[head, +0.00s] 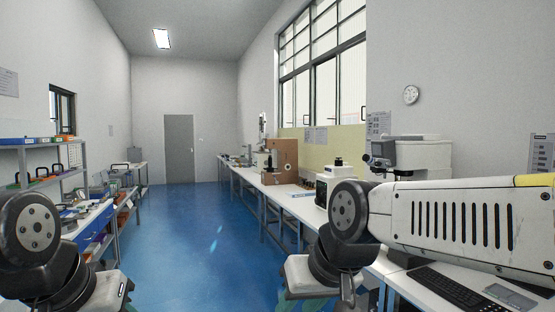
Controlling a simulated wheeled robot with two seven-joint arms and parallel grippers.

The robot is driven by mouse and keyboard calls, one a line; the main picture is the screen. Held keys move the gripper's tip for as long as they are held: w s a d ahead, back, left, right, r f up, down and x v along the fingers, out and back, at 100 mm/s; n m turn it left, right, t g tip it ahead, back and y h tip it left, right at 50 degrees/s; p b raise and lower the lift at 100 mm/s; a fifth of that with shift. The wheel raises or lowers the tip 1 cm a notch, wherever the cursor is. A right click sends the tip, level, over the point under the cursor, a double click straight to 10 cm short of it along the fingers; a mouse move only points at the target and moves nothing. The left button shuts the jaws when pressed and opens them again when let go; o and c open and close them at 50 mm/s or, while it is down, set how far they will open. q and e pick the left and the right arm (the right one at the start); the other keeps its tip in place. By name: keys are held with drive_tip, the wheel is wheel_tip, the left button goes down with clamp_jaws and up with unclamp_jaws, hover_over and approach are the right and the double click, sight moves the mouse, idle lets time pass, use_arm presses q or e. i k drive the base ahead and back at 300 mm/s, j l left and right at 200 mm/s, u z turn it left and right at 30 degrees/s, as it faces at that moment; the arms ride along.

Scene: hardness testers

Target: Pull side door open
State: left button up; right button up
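A grey door (179,148) stands shut in the far wall, across the room, left of the middle of the head view. No other door shows, so I cannot tell if it is the side door of the task. It is far from both my arms. Part of my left arm shows at the lower left, and my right arm reaches in from the right over the workbench. Neither gripper shows in the head view.
A blue floor aisle (200,240) runs clear to the far wall. A white workbench (247,176) along the right holds several testers, a brown machine (281,160) and a keyboard (447,289). Shelves (40,146) and a blue-drawered bench (94,224) line the left.

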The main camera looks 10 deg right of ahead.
sight(289, 154)
drive_tip(key=i+z, duration=0.2)
drive_tip(key=i, duration=4.4)
drive_tip(key=i+j, duration=0.1)
drive_tip(key=i, duration=1.4)
drive_tip(key=i+z, duration=0.1)
drive_tip(key=i, duration=1.35)
drive_tip(key=i+j, duration=0.15)
drive_tip(key=i, duration=1.35)
